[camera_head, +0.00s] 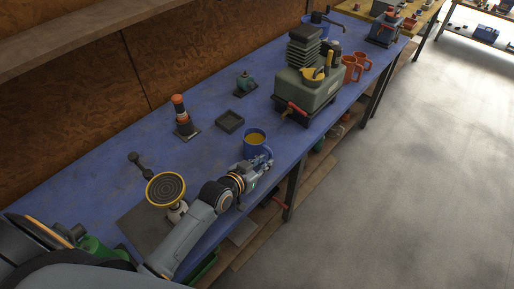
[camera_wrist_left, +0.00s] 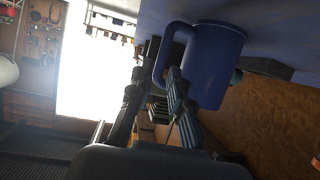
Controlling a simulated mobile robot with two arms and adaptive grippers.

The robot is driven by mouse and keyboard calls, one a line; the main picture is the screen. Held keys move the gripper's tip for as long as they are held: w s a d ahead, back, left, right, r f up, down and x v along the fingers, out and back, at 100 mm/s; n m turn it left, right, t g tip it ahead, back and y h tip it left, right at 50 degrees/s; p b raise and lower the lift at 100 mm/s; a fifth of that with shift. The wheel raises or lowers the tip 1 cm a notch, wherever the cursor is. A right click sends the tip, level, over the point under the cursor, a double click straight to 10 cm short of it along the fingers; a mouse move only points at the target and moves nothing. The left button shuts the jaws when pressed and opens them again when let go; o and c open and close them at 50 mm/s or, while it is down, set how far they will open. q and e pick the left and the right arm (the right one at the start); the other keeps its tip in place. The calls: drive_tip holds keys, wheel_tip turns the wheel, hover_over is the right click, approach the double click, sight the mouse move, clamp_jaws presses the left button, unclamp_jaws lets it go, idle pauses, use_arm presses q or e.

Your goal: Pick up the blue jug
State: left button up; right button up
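The blue jug (camera_head: 254,149) stands on the blue workbench top and shows an orange-yellow inside in the head view. In the left wrist view the jug (camera_wrist_left: 215,68) appears tilted because of the camera's angle, with its handle (camera_wrist_left: 163,55) toward my fingers. My left gripper (camera_head: 262,164) is beside the jug at its handle side, near the bench's front edge. In the left wrist view the fingers of the left gripper (camera_wrist_left: 160,75) are apart, with the lower part of the handle between them. Whether they touch the handle is unclear. My right gripper is not in view.
A small dark tray (camera_head: 230,122), an orange-and-black upright tool (camera_head: 181,116) and a round yellow-rimmed disc (camera_head: 166,189) are on the bench. The floor at right is clear.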

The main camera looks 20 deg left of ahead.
sight(271, 157)
use_arm(q)
drive_tip(key=shift+w+d, duration=0.15)
drive_tip(key=shift+w, duration=0.25)
drive_tip(key=p+x, duration=0.1)
drive_tip(key=x, duration=0.2)
drive_tip(key=shift+w+f, duration=0.1)
drive_tip(key=shift+w, duration=0.05)
drive_tip(key=shift+w+f, duration=0.25)
drive_tip(key=shift+w, duration=0.15)
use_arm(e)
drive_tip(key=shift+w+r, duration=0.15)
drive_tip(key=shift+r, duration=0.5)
use_arm(q)
drive_tip(key=shift+c, duration=0.4)
clamp_jaws()
drive_tip(key=shift+r, duration=0.1)
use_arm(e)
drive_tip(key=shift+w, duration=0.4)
